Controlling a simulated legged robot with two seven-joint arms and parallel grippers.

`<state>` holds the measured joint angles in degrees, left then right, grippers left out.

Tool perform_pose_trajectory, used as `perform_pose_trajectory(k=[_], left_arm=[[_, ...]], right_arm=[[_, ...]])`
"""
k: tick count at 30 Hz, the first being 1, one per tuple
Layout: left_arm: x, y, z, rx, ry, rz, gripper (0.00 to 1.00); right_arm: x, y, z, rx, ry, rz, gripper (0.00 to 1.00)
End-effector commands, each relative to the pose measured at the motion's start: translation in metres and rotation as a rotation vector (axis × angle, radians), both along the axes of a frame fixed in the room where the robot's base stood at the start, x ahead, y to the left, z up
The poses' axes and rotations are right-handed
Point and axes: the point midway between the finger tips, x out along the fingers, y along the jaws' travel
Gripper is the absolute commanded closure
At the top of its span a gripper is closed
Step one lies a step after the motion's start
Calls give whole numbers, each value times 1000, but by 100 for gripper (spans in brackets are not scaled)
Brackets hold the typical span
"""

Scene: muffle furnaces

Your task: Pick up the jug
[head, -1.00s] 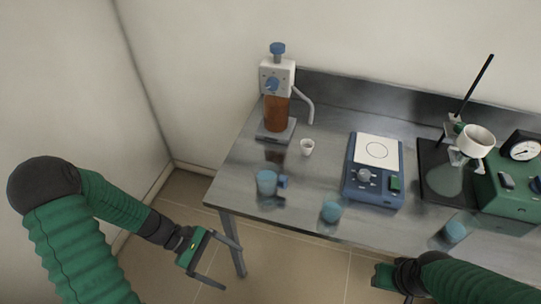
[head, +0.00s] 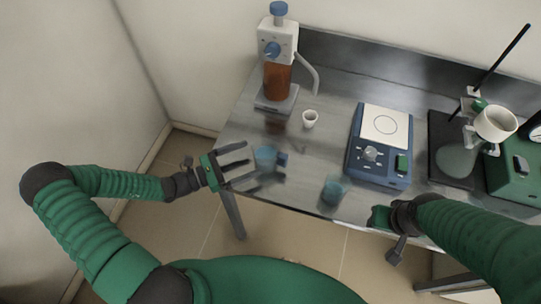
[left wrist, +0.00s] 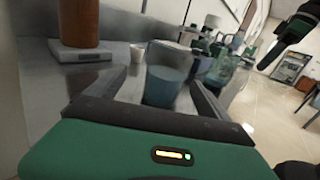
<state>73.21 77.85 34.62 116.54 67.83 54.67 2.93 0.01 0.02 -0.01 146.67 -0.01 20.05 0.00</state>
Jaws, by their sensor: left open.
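The jug (head: 265,157) is a small translucent blue vessel with a blue block-like handle on its right side. It stands upright near the left front part of the metal table. My left gripper (head: 248,160) is open at the table's left front edge, its fingers pointing right toward the jug. In the left wrist view the jug (left wrist: 164,84) shows ahead, between the two spread fingers; no grip on it is visible. My right gripper (head: 383,218) is near the table's front edge at the right; its jaws do not show clearly.
Bare tabletop lies between the jug and the hotplate.

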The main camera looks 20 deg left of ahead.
Motion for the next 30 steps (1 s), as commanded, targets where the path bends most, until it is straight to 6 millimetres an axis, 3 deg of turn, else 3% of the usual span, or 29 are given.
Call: perform_pose_trajectory(k=[9, 16, 30], left_arm=[[25, -44, -1, 2, 1, -3, 9], [27, -45, -2, 2, 1, -1, 9], [27, -45, -2, 2, 2, -1, 69]], right_arm=[[0, 0, 9, 0, 0, 0, 64], [0, 0, 8, 0, 0, 0, 64], [0, 0, 8, 0, 0, 0, 64]])
